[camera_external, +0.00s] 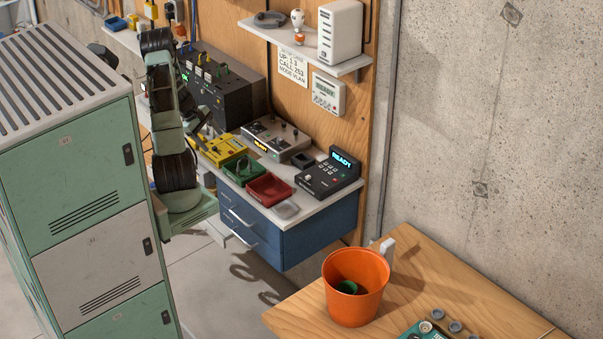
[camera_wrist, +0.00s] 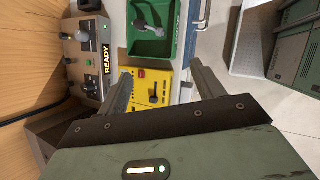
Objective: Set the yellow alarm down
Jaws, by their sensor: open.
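The yellow alarm (camera_external: 222,150), a flat yellow box with a dark lever, rests on the workbench beside the green tray. In the wrist view the yellow alarm (camera_wrist: 158,78) lies between and beyond my two fingers. My gripper (camera_wrist: 160,68) is open, with a finger on each side of the alarm in that view. I cannot tell whether either finger touches it. In the external view my arm stands at the bench's left part, and my fingers are hard to make out there.
A grey panel (camera_external: 268,138) stands behind. A black keypad device (camera_external: 329,175) is at right. Lockers (camera_external: 85,170) stand left; an orange bucket (camera_external: 355,300) sits on a wooden table.

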